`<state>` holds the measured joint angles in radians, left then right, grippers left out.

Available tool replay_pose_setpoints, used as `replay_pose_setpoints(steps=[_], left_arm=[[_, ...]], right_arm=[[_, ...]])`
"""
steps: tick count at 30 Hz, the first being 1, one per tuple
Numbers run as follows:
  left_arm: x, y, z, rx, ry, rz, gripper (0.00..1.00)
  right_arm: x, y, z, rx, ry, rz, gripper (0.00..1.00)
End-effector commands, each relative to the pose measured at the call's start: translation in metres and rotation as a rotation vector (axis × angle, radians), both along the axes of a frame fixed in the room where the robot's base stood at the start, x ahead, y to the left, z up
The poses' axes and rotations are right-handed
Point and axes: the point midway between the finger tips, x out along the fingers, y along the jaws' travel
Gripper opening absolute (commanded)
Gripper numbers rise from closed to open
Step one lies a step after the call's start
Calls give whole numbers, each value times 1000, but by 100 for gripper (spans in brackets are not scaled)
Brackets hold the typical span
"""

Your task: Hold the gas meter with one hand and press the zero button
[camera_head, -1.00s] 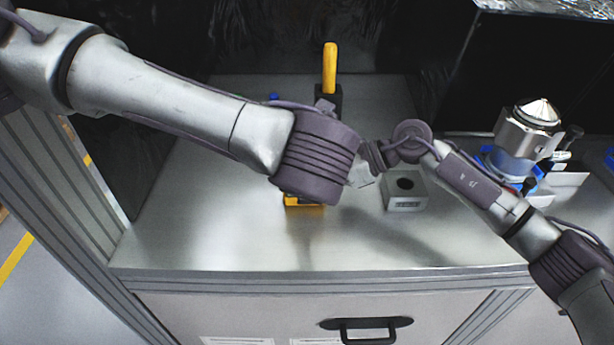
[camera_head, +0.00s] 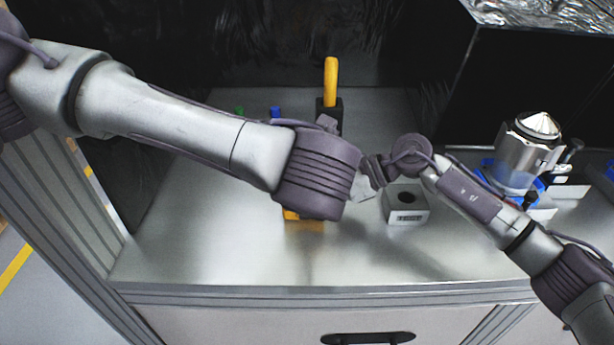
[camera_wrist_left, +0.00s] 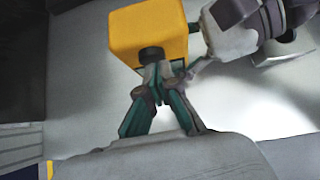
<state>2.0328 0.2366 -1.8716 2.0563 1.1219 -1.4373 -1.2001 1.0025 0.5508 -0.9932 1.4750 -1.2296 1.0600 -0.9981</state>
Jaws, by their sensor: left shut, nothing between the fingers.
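The gas meter is a yellow box (camera_wrist_left: 150,28) at the top of the left wrist view, with a round black button (camera_wrist_left: 151,54) on its near face. In the head view only a strip of the yellow meter (camera_head: 304,222) shows beneath my left wrist. My left gripper (camera_wrist_left: 157,76) is shut and empty, its tips at or just in front of the button; I cannot tell whether they press it. My right gripper (camera_wrist_left: 200,66) is beside the meter's right side in the left wrist view. Its fingers are mostly hidden, so contact with the meter is unclear.
A small grey box with a dark round hole (camera_head: 405,204) stands right of the meter. A black block with a yellow handle (camera_head: 331,82) stands behind. A metal housing (camera_head: 522,160) sits on blue supports at right. The metal table's front left (camera_head: 190,250) is clear.

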Motion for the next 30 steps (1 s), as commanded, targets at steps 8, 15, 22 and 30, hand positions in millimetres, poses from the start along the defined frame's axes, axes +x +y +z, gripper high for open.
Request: replay_pose_setpoints(steps=[8,15,22,30], left_arm=[[-52,-4,32,-2,-2,-5,0],[-82,-5,62,-1,-2,-3,0],[-92,-5,71,1,0,-2,0],[-92,-5,71,1,1,-2,0]], right_arm=[[1,-1,0,0,0,-4,38],[2,-1,1,1,-2,-6,38],[2,-1,2,2,-2,-7,38],[2,-1,2,2,-2,-7,62]])
